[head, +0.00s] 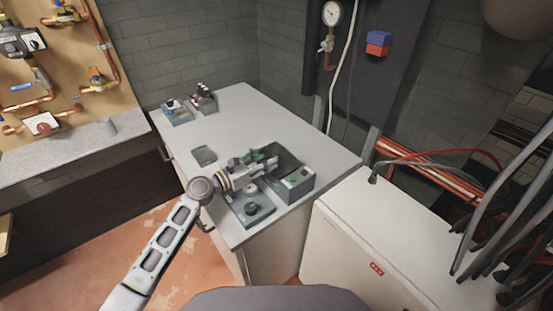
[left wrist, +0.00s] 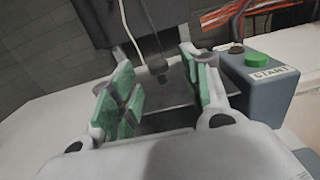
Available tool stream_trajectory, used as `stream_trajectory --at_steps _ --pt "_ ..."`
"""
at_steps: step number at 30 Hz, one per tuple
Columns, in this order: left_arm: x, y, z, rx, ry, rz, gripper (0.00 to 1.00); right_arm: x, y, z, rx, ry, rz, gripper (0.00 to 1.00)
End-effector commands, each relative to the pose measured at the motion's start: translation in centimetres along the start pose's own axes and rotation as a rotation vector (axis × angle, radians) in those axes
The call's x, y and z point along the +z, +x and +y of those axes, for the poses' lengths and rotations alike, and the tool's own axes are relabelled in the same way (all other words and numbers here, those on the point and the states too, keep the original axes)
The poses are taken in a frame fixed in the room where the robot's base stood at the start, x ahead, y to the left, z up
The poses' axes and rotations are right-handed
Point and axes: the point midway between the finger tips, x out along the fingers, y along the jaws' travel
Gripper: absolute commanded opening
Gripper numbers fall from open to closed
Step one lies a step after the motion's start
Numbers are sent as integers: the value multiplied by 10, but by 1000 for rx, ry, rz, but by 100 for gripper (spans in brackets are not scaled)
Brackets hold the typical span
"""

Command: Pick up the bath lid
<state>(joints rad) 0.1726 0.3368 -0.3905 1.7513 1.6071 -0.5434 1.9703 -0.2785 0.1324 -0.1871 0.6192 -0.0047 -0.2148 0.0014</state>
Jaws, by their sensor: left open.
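My left gripper (head: 268,161) is open, with green finger pads, over the grey bath unit (head: 298,187) on the white worktop. In the left wrist view the open fingers (left wrist: 160,85) frame a small dark knob (left wrist: 158,68), which appears to belong to the bath lid. I see no contact between the pads and the knob. The flat grey surface around the knob is partly hidden by the fingers, so I cannot tell how the lid is seated. The bath unit also shows in the left wrist view with a green START button (left wrist: 257,57). My right gripper is not in view.
A grey base with round parts (head: 250,207) stands at the worktop's front edge. A small grey square tray (head: 204,155) lies left of the gripper. Two small holders (head: 177,112) (head: 203,103) stand at the back. The worktop's middle (head: 245,125) is clear. A white cabinet (head: 360,240) adjoins at right.

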Motion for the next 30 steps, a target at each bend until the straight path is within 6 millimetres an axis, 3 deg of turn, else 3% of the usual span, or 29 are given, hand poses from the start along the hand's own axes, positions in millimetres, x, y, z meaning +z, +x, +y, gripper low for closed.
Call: stream_trajectory --at_steps 11,24,30 --pt "0 6 1 0 -1 0 47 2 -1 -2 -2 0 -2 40" --pt "2 45 3 0 -1 -1 47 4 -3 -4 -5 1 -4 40" --pt "2 52 3 0 0 0 47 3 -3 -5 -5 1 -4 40"
